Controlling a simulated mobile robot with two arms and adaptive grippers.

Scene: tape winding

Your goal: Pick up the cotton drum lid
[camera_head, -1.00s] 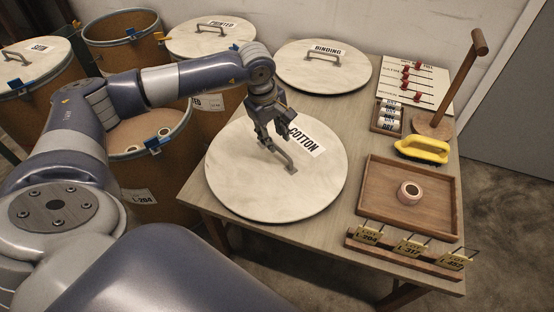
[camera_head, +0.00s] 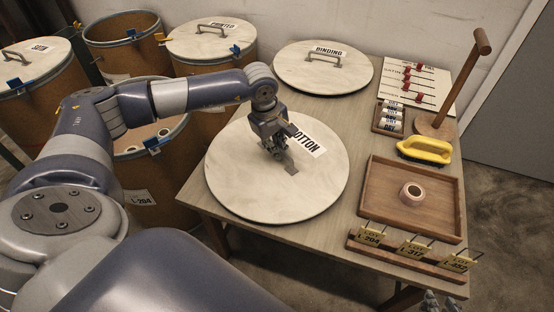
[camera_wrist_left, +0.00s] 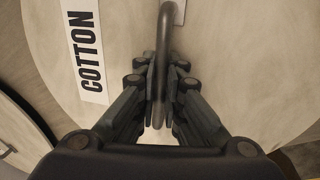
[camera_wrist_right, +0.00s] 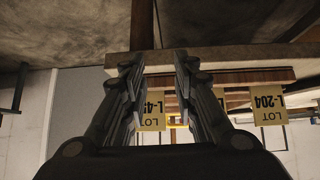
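The cotton drum lid (camera_head: 235,180) is a pale round disc lying flat on the table, with a COTTON label (camera_head: 309,142) and a metal bar handle. My left gripper (camera_head: 284,167) is down at the handle and hides most of it in the head view. In the left wrist view the handle (camera_wrist_left: 164,40) runs between the fingers of my left gripper (camera_wrist_left: 161,85), which are closed against its sides. My right gripper (camera_wrist_right: 160,75) is open and empty in its wrist view, facing the hanging lot tags (camera_wrist_right: 268,108).
The binding lid (camera_head: 300,75) lies behind. Drums (camera_head: 210,95) stand left of the table.

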